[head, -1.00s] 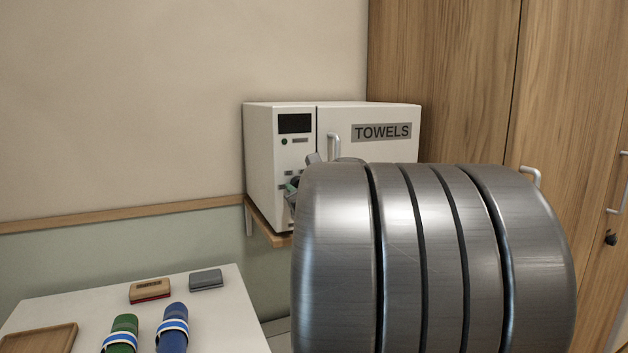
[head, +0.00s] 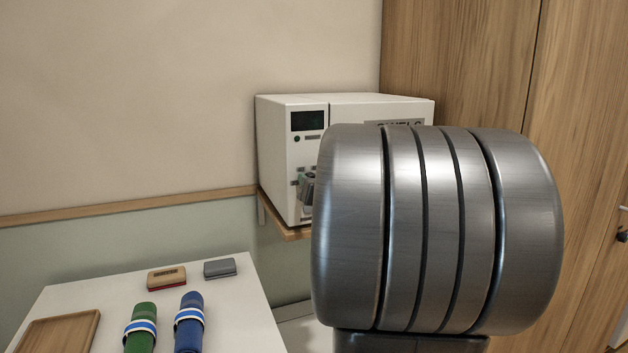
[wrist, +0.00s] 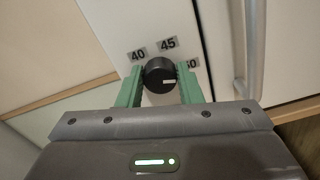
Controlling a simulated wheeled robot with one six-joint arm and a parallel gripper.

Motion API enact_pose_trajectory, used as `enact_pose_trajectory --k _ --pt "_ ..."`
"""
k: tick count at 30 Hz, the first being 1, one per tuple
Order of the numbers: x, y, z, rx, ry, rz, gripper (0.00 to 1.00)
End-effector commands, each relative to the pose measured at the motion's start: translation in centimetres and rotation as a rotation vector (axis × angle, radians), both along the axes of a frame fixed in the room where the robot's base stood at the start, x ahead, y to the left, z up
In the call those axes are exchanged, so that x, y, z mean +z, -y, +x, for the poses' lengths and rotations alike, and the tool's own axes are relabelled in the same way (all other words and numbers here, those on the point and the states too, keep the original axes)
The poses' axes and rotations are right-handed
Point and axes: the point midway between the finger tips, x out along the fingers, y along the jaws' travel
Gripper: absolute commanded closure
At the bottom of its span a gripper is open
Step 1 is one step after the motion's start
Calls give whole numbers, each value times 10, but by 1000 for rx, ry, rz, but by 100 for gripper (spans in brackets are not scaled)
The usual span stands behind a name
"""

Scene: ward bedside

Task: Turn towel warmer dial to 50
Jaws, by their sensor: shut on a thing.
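The white towel warmer (head: 278,170) stands on a wooden shelf against the wall. Its black dial (wrist: 158,74) shows in the wrist view, with the labels 40 (wrist: 138,55), 45 (wrist: 168,44) and a partly covered one, apparently 50 (wrist: 192,64). A pale mark on the dial points right, slightly below the covered label. My gripper (wrist: 160,78) is shut on the dial, one green finger at each side. In the head view my grey arm hides much of the warmer's door, and my gripper (head: 307,188) shows only partly at the control panel.
A white table (head: 235,300) at lower left holds a wooden tray (head: 62,335), a green roll (head: 142,325), a blue roll (head: 190,320), a tan-and-red item (head: 167,278) and a grey item (head: 220,267). A wooden cabinet (head: 460,60) stands at right.

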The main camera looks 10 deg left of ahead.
Motion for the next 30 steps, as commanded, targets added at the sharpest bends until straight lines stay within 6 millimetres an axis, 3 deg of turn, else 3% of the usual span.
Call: enact_pose_trajectory --k 14,15,17,30 --pt "-2 0 0 0 -10 10 90" --pt "-2 0 0 0 -10 9 60" --pt "-2 0 0 0 -10 9 48" --pt "0 6 -7 -2 -6 8 46"
